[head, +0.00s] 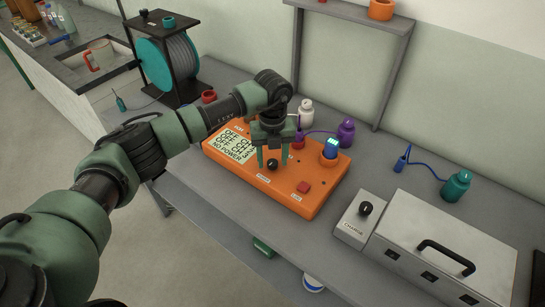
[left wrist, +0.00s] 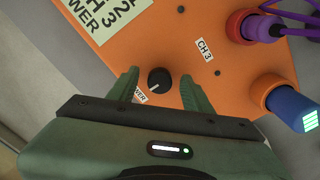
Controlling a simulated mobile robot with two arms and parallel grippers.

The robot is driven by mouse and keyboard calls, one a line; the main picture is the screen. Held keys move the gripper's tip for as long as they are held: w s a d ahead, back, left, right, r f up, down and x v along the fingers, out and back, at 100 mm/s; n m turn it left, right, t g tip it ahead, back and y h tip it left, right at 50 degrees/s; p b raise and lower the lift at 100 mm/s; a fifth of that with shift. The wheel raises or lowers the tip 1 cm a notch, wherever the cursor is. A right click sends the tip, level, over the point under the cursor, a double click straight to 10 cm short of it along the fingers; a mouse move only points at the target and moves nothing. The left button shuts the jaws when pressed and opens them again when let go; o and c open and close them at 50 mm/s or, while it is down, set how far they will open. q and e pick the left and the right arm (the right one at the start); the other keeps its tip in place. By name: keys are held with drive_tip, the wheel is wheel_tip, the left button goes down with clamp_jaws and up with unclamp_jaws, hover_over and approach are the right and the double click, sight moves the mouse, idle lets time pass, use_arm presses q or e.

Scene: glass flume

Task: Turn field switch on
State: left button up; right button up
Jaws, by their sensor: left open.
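An orange control box (head: 318,197) lies on the grey bench. Its display (head: 236,148) reads OFF and NO POWER. A round black knob (head: 272,163) with a pale pointer line sits on its top face; it also shows in the left wrist view (left wrist: 159,80). The label beside the knob is partly hidden, so I cannot tell if it is the field switch. My left gripper (head: 273,157) is open over the knob, pointing down. In the left wrist view its fingers (left wrist: 159,77) stand on either side of the knob, apart from it. My right gripper is out of view.
A red button (head: 303,187) and a blue-capped plug (head: 330,149) are on the box. Purple (head: 346,133) and white (head: 306,112) bottle-like parts stand behind. A metal case (head: 443,243) and a CHARGE knob unit (head: 361,220) are to the right. A cable reel (head: 165,62) stands left.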

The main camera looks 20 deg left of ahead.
use_arm(q)
drive_tip(key=shift+c, duration=0.3)
clamp_jaws()
